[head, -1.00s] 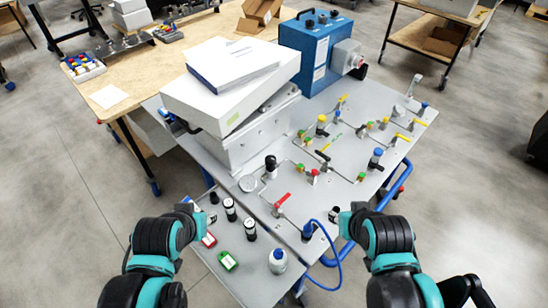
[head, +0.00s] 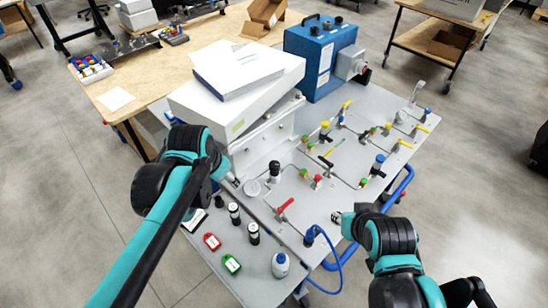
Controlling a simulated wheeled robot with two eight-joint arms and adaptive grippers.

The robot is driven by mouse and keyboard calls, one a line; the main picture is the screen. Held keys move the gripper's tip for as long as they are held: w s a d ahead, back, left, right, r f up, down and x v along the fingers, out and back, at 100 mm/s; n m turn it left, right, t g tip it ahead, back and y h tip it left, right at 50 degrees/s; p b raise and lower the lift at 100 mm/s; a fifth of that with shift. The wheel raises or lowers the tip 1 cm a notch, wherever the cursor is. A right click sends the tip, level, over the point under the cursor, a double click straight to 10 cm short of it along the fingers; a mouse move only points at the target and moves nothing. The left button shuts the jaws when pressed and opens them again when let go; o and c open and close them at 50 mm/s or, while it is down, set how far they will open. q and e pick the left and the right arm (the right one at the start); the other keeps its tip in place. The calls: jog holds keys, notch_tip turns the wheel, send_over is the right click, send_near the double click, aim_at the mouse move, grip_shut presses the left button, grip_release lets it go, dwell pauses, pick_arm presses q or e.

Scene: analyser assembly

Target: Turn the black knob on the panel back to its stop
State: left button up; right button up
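A black knob (head: 274,166) stands upright on the grey panel (head: 300,205), just right of a flat round disc (head: 252,187). My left gripper (head: 235,182) is close to the left of the disc, apart from the knob, beside the white stacked boxes. Its fingers are small and partly hidden by my arm, so I cannot tell whether they are open. My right gripper (head: 338,217) is over the panel's front right part, near the blue hose fitting (head: 311,234). Its finger opening is too small to make out.
Valves with red (head: 285,205), black (head: 326,162) and yellow handles stand across the panel. White boxes (head: 235,95) and a blue unit (head: 320,57) stand behind. Black-and-white cylinders (head: 234,213), red and green tags (head: 231,263) and a bottle (head: 280,265) are in front.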

pick_arm(q)
jog(key=w+d+m+g+p, duration=0.1)
jog(key=w+d+m, duration=0.2)
jog(key=w, duration=0.4)
jog(key=m+g+p, duration=0.4)
jog(key=m, duration=0.6)
send_over(275, 164)
notch_tip(275, 164, down, 10)
jog(key=shift+a+f, duration=0.1)
notch_tip(275, 164, down, 8)
jog(key=shift+r+b, duration=0.25)
jog(key=shift+b, duration=0.3)
jog(key=c, duration=1.2)
